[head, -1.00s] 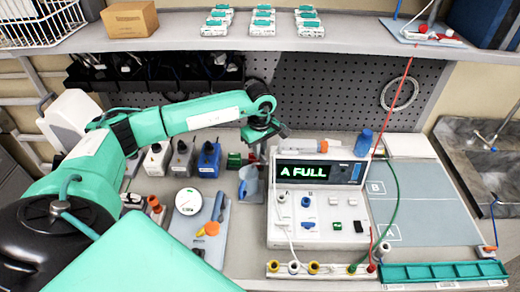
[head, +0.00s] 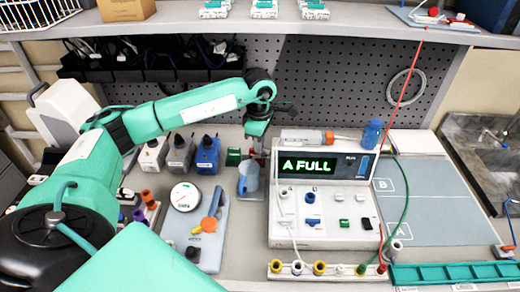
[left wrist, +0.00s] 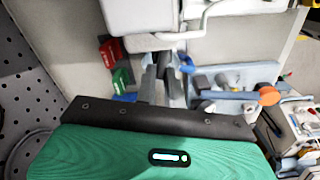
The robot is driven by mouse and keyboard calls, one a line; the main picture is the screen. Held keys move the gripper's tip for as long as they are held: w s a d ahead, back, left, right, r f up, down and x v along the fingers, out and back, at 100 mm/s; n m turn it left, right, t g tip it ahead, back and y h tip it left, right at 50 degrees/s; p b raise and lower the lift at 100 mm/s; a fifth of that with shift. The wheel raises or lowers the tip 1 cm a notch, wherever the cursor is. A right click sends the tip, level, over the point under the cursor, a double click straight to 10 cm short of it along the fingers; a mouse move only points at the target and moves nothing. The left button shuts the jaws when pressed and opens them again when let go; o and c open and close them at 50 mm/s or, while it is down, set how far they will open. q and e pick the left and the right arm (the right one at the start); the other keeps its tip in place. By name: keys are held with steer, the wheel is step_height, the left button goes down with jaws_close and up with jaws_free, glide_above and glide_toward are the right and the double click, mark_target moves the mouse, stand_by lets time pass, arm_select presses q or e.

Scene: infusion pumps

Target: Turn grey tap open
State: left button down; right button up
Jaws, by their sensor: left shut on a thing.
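My left gripper (head: 258,122) is at the back of the bench, just left of the pump unit (head: 325,205). In the left wrist view (left wrist: 160,78) its dark fingers are close together. It appears shut on the grey tap (head: 257,146), which rises above the clear blue jug (head: 249,180). The fingers and wrist hide most of the tap, and I cannot tell how far it is turned. The unit's display (head: 307,166) reads "A FULL" in green. My right gripper is out of view.
A board with a round dial (head: 184,196) and an orange-tipped tool (head: 209,225) lies in front. The grey mat (head: 430,200) at right is clear.

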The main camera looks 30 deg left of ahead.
arm_select(q)
steer(key=shift+s+n+b, duration=0.15)
steer(key=shift+n+b, duration=0.7)
steer(key=shift+n, duration=0.35)
steer(key=shift+d+n, duration=0.1)
steer(key=shift+n, duration=0.3)
steer(key=shift+r, duration=0.1)
steer(key=c, duration=1.8)
jaws_free()
steer(key=shift+b, duration=0.3)
